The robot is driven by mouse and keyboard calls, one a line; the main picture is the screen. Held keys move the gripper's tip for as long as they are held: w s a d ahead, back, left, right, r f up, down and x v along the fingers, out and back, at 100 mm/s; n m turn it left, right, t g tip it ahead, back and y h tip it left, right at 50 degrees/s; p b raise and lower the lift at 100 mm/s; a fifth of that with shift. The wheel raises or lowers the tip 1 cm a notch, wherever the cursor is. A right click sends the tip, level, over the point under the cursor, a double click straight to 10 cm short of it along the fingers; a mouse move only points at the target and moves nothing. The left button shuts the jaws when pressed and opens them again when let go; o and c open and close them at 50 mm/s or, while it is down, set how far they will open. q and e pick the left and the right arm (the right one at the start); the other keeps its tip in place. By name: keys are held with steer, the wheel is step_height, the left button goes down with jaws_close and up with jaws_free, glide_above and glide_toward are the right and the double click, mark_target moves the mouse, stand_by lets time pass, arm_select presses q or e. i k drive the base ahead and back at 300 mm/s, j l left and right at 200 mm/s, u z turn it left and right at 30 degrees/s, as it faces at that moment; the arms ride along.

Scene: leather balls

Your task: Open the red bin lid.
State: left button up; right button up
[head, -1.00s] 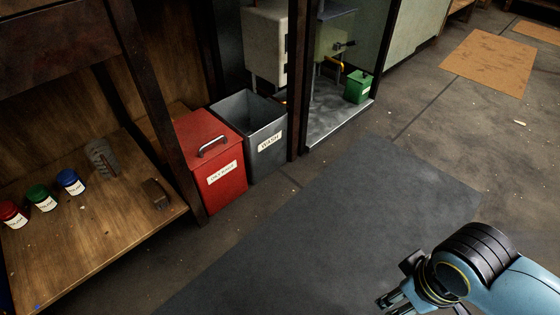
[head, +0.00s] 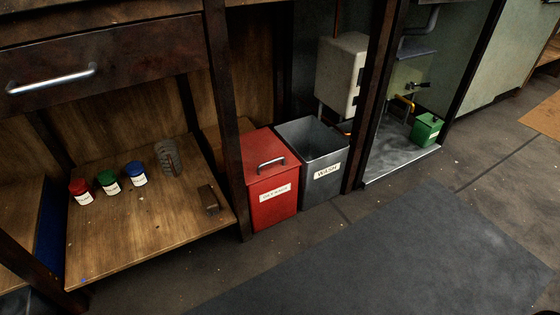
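The red bin (head: 273,207) stands on the floor beside a dark wooden post, with a white label on its front. Its lid (head: 258,151) is shut, and a metal handle (head: 271,163) lies across the lid's top. Neither of my grippers shows in the head view now, so nothing of mine is at the bin.
An open grey bin labelled WASH (head: 323,160) stands right of the red bin. Left is a wooden shelf (head: 130,225) with red, green and blue jars (head: 108,182) and a brown block (head: 208,200). A dark mat (head: 400,265) lies on clear floor in front.

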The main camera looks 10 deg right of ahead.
mark_target(264, 156)
steer(key=i+l+u, duration=0.1)
steer(key=u, duration=0.25)
steer(key=i+l+u, duration=0.1)
steer(key=l+u, duration=0.5)
steer(key=u, duration=0.15)
steer(key=i, duration=0.05)
